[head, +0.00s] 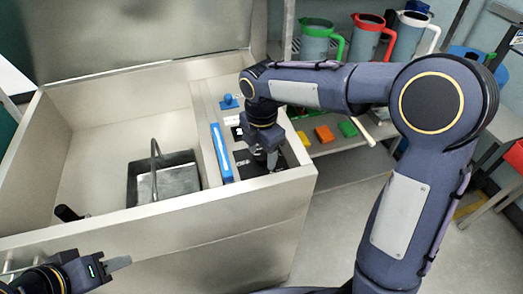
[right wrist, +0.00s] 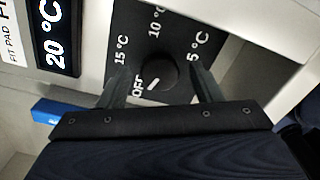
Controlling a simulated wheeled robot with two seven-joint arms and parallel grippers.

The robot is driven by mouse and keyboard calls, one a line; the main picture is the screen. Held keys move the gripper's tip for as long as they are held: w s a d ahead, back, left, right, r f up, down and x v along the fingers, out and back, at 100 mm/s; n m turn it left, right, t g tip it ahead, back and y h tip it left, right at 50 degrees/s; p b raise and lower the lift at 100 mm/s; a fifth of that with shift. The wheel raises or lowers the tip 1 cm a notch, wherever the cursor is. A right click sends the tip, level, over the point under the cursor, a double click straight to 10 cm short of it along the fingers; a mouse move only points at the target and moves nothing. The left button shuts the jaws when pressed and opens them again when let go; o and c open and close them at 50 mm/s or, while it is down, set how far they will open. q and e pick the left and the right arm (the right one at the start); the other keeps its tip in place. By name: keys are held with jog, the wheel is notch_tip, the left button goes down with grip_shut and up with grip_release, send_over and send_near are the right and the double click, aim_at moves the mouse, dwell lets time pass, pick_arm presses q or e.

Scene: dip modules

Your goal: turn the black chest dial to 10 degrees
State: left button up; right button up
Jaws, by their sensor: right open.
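The black chest dial (right wrist: 160,68) is round and sits on a black panel marked OFF, 5 °C, 10 °C and 15 °C in the right wrist view. Its short white mark is on the side near OFF. My right gripper (right wrist: 161,78) is open, with one finger on each side of the dial; I cannot tell whether they touch it. In the head view my right gripper (head: 262,157) is over the black panel on the chest's right ledge and hides the dial. My left gripper (head: 120,263) is at the lower left, outside the chest front; its jaw opening is unclear.
The open steel chest (head: 95,140) holds a dark basket (head: 178,180) with a raised handle. A blue bar (head: 221,152) and blue knob (head: 229,102) are on the ledge. A black display (right wrist: 58,38) reads 20 °C. Coloured jugs (head: 367,40) stand on a shelf behind.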

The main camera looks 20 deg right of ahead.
jog(key=shift+c, duration=0.5)
jog(key=c, duration=0.9)
